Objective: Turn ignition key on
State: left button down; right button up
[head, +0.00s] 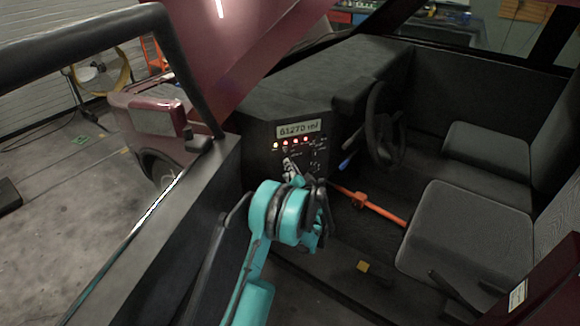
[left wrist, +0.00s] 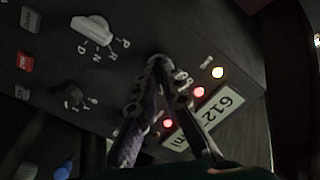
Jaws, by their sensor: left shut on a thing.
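The dark dashboard panel (head: 262,157) carries a lit display (head: 297,129) and a row of indicator lights. My left gripper (head: 291,168) reaches the panel just below these lights. In the left wrist view its two fingers (left wrist: 160,68) meet at the tips on a small dark part at the panel, which appears to be the ignition key (left wrist: 159,58). The fingertips hide most of it, so its angle cannot be told. My right gripper is not in view.
A white selector knob (left wrist: 92,28) marked P-R-N-D and a dark knob (left wrist: 74,95) sit beside the fingers. The steering wheel (head: 378,130) and an orange lever (head: 372,205) are to the right. A door sill (head: 165,220) runs along the left.

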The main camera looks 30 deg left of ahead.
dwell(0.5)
pick_arm(q)
jog(key=c, duration=1.6)
grip_release()
jog(key=shift+c, duration=0.2)
jog(key=v, duration=1.2)
